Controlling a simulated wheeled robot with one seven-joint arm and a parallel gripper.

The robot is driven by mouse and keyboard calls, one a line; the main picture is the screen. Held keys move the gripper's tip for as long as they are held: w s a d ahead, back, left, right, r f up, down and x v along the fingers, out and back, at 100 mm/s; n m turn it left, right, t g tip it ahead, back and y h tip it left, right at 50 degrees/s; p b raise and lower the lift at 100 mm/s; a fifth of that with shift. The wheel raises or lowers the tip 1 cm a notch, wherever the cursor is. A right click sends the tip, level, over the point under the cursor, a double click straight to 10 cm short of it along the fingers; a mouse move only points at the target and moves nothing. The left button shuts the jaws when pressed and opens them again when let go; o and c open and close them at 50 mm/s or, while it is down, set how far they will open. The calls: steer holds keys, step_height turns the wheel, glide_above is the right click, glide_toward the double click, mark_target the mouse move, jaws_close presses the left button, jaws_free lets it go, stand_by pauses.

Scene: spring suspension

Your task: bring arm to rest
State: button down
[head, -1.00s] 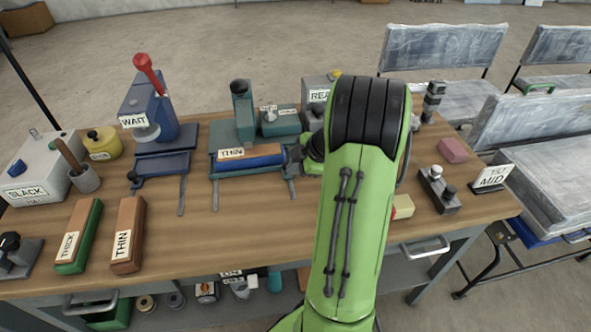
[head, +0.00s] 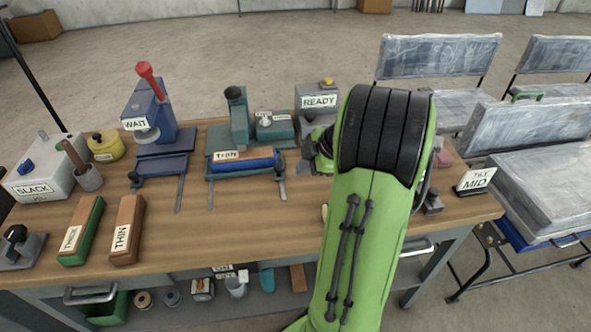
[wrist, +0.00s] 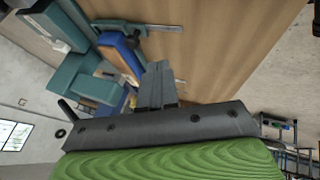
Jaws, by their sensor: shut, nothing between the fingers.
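My green arm reaches over the right half of the workbench in the head view, its black-banded joint bent. My gripper (wrist: 162,85) shows in the wrist view with its grey fingers together and nothing between them. In the head view the gripper is mostly hidden behind the arm's bend. The fixture's blue part (wrist: 121,54) shows near the fingers in the wrist view.
The READY box (head: 319,101) stands behind the gripper. The WAIT press (head: 150,112), SLACK box (head: 42,172), and loose THICK (head: 80,230) and THIN (head: 126,230) blocks are on the left. The MID sign (head: 474,181) is at the right edge. The front middle of the bench (head: 220,225) is clear.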

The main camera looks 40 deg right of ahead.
steer(key=shift+v, duration=1.15)
steer(key=s+a+r+m+g+p, duration=0.1)
steer(key=a+r+m+p, duration=0.25)
steer(key=a+r, duration=0.5)
steer(key=s+a+r+m+p, duration=0.2)
steer(key=a+r+p, duration=0.25)
steer(key=a, duration=0.65)
steer(key=s+a+r+m+p, duration=0.1)
steer(key=s+a+r+m, duration=0.1)
steer(key=s, duration=0.3)
steer(key=s+a+r+m+h+p, duration=0.1)
steer(key=s+a+r+m+p, duration=0.1)
steer(key=s+a+m, duration=0.2)
steer(key=shift+s+a+h, duration=0.2)
steer(key=shift+s+h, duration=0.1)
steer(key=shift+s, duration=0.55)
